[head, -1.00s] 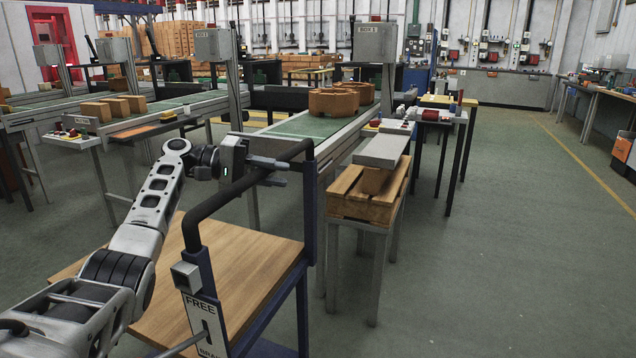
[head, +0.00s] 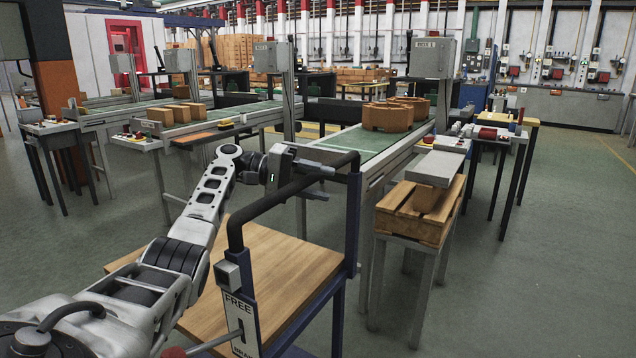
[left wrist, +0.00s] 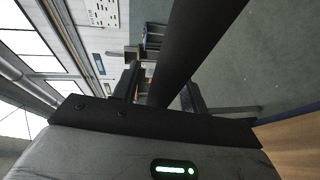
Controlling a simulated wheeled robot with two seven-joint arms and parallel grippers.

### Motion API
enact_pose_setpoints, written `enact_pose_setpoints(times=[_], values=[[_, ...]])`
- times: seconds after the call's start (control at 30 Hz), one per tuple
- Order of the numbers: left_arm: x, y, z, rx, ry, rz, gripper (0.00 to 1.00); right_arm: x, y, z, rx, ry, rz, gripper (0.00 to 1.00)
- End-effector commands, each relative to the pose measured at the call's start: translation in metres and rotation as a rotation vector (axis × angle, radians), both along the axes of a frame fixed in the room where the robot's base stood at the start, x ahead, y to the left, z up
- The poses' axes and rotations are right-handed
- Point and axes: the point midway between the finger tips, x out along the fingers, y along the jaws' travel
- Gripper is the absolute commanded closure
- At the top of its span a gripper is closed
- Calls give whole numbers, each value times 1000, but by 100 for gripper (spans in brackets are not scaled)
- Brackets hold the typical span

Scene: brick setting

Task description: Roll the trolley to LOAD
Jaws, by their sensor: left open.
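The trolley has a wooden deck (head: 262,270), a dark blue frame (head: 353,215) and a black bent push handle (head: 275,200). A small plate (head: 240,318) on its near post reads FREE, with a partly hidden word below. A lever (head: 212,343) stands by this plate. My left gripper (head: 316,170) is at the handle's upper bar, open. In the left wrist view the dark handle bar (left wrist: 205,40) passes between the two spread fingers. Contact with the fingers cannot be told. My right gripper is not in view. No LOAD marking is readable.
A wooden crate stand (head: 415,215) stands close right of the trolley. Behind it a conveyor (head: 365,145) carries large round bricks (head: 388,116). More conveyors and a small table (head: 50,127) stand at left. Open floor (head: 560,230) lies at right, and some at left.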

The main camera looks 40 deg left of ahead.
Motion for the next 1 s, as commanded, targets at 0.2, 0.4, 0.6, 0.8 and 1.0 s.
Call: enact_pose_setpoints(times=[0.2,0.4,0.6,0.8,1.0], values=[[-13,20,4,0,-1,3,57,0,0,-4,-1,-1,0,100],[-31,47,11,-1,-3,4,57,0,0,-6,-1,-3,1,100],[-40,60,14,-1,-1,2,57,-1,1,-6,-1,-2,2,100],[-41,61,14,0,0,0,57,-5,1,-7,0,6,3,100],[-41,60,17,1,0,-2,57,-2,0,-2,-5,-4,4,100]])
